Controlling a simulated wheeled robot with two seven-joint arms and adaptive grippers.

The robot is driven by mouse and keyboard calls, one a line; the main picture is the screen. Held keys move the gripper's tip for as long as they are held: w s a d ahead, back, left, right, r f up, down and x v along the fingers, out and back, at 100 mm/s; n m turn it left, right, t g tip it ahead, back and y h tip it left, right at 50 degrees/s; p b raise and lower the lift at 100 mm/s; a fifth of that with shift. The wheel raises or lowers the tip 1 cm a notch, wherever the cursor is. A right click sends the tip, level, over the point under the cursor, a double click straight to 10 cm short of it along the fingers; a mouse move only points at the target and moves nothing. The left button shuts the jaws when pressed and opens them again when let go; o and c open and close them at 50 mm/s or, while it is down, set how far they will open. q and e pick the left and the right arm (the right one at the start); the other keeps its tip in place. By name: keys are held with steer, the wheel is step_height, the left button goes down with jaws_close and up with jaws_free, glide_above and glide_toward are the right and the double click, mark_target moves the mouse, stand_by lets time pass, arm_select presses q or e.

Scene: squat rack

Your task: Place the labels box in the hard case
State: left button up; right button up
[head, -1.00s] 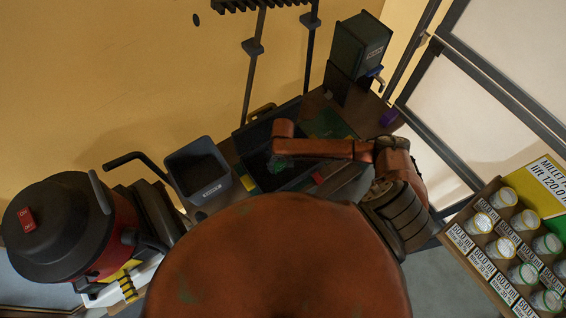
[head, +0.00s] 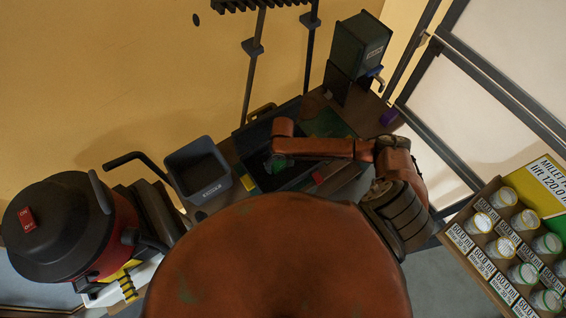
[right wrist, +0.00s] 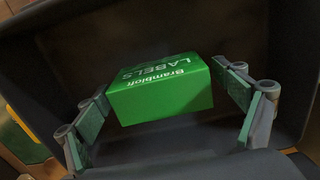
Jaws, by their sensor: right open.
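The green labels box (right wrist: 162,90) lies inside the dark hard case (right wrist: 232,28) in the right wrist view, with white lettering towards the camera. My right gripper (right wrist: 163,84) is open, with one finger on each side of the box. The fingers look apart from the box on the right; on the left the finger is very close to it. In the head view the open hard case (head: 258,132) stands on the bench, and my right gripper (head: 275,163) reaches down into it. The box is hardly visible there. My left gripper is not in view.
A grey bin (head: 198,170) stands just left of the case. A dark green dispenser (head: 358,48) stands behind on the right. A red vacuum (head: 65,235) is at far left. A carton of labelled cups (head: 505,245) is at lower right.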

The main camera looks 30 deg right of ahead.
step_height(320, 180, up, 11)
steer(key=shift+r, duration=0.2)
steer(key=shift+c, duration=0.4)
stand_by(0.5)
